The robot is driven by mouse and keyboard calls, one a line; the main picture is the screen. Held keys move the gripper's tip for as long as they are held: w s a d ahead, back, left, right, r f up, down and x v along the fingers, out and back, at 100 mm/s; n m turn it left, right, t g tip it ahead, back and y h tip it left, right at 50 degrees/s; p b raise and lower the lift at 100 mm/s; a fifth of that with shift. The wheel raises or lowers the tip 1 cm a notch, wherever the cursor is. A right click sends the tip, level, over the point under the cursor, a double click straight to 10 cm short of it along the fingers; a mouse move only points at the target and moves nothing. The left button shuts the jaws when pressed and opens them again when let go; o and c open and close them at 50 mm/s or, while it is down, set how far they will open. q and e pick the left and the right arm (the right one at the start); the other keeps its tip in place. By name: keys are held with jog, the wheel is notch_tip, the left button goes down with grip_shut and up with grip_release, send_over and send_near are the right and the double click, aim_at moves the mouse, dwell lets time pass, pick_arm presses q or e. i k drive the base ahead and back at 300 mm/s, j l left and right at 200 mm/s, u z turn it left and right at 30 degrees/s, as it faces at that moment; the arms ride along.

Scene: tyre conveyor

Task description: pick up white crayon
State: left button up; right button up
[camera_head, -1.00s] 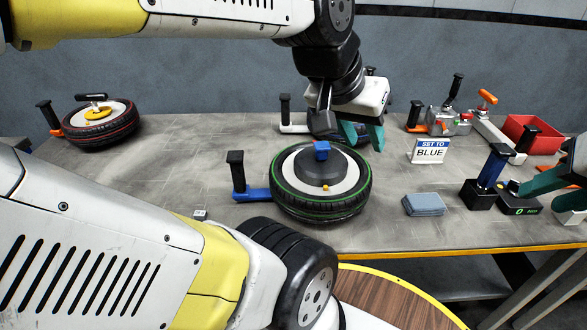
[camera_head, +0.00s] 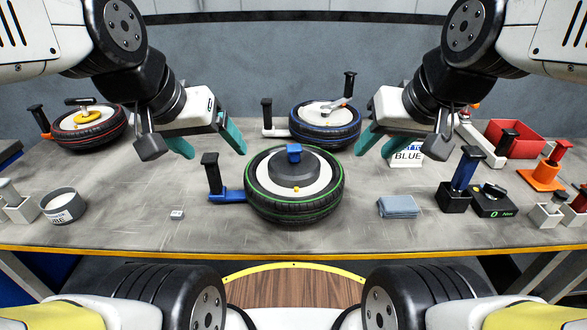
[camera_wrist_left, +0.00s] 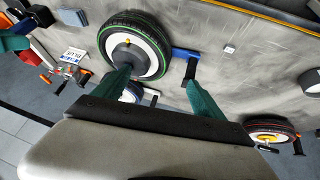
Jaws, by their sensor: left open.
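I cannot make out a white crayon with certainty in either view. A small white block (camera_head: 177,214) lies on the table left of the green-ringed tyre (camera_head: 335,187); it also shows in the left wrist view (camera_wrist_left: 229,49). My left gripper (camera_head: 206,143) is open and empty above the table, left of and behind that tyre. Its two teal fingers (camera_wrist_left: 158,79) stand apart in the left wrist view with nothing between them. My right gripper (camera_head: 380,144) is above the table, right of the tyre, with its teal fingers apart and nothing seen between them.
A labelled cup (camera_head: 61,206) and a white holder (camera_head: 20,209) stand at the left. A red-ringed tyre (camera_head: 87,133) and blue-ringed tyre (camera_head: 325,128) lie behind. A grey-blue cloth (camera_head: 398,206), black scale (camera_head: 492,203) and red bin (camera_head: 520,150) are at right. The left-front table is mostly clear.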

aim_at(559, 196)
jog(key=z, duration=2)
jog(key=i+l+u, duration=0.9)
jog(key=k+l, duration=0.1)
